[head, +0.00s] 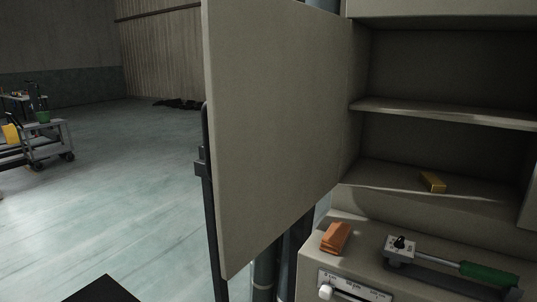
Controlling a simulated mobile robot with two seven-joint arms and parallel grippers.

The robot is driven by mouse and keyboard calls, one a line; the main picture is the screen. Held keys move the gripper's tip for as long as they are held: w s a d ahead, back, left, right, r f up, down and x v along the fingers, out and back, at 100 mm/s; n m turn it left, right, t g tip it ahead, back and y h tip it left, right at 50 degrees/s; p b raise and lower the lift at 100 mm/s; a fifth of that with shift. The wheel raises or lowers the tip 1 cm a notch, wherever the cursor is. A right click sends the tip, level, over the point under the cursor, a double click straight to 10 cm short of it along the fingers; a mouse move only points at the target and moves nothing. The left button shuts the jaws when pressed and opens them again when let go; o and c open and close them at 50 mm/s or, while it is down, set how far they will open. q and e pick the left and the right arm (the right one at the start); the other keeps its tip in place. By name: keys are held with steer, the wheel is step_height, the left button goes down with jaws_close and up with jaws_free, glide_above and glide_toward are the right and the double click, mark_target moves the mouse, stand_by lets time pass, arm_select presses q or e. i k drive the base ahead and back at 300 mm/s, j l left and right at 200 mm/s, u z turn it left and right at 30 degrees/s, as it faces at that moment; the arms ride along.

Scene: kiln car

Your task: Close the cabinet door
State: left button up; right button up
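The cabinet door (280,120) is a beige panel that stands wide open, swung out from the left side of the cabinet. A long dark bar handle (207,190) runs down its free left edge. The cabinet (435,107) is open at the right, with its shelves in plain sight. Neither of my grippers shows in the head view.
A brass-coloured block (433,182) lies on the lower shelf. Below, an orange brick (335,237) and a green-handled tool (488,275) lie on a ledge. A grey cart (45,143) stands far left. The floor (130,190) left of the door is clear.

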mark_target(273, 112)
steer(key=j+z, duration=0.1)
steer(key=z, duration=0.25)
steer(key=i+z, duration=0.1)
steer(key=z, duration=0.2)
steer(key=j+z, duration=0.15)
steer(key=z, duration=0.2)
steer(key=j+z, duration=0.3)
steer(key=j, duration=0.15)
steer(key=j+z, duration=0.3)
steer(key=j, duration=0.15)
steer(key=j+z, duration=0.1)
steer(key=j, duration=0.55)
steer(key=k+j+z, duration=0.1)
steer(key=j, duration=0.5)
